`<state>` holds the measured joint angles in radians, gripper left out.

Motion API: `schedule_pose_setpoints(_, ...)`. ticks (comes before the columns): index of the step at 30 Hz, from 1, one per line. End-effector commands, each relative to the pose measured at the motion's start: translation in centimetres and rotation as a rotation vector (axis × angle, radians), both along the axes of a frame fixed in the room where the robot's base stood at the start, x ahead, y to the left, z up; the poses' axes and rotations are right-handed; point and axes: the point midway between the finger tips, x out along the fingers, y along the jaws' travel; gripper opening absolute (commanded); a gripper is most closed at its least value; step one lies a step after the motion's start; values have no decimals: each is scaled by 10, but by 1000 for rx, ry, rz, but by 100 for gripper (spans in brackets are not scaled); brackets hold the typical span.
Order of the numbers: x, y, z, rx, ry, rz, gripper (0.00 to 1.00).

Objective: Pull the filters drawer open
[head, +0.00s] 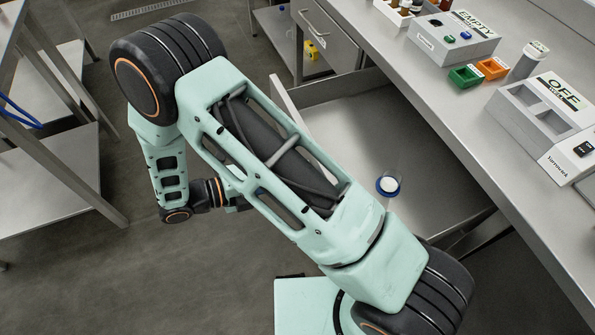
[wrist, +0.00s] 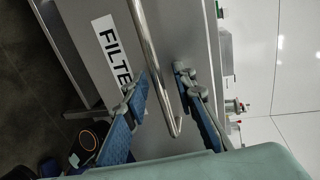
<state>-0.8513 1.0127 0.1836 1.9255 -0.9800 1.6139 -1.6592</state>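The filters drawer shows in the wrist view as a grey front (wrist: 180,30) with a white label (wrist: 112,50) reading "FILTE", its end hidden by a finger. A long metal bar handle (wrist: 150,50) runs along that front. My gripper (wrist: 161,78) is open, its two blue fingers on either side of the handle, with gaps visible between fingers and bar. In the head view a drawer (head: 340,120) stands pulled out from under the counter, its inside visible. My arm covers part of it and most of my gripper there.
A small round white item with a blue rim (head: 388,184) shows inside the open drawer. A closed drawer (head: 328,35) is further back. The counter (head: 440,85) holds an "EMPTY" box (head: 455,40), green and orange trays and an "OFF" device (head: 545,115). A metal rack (head: 60,170) stands left; floor between is clear.

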Motion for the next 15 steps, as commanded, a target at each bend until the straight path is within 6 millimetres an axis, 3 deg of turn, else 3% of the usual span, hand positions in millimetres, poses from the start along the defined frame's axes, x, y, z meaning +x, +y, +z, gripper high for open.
schedule_pose_setpoints(8, -1, 1, 0, 0, 0, 0, 26)
schedule_pose_setpoints(15, -11, 31, 6, 3, 0, 3, 26)
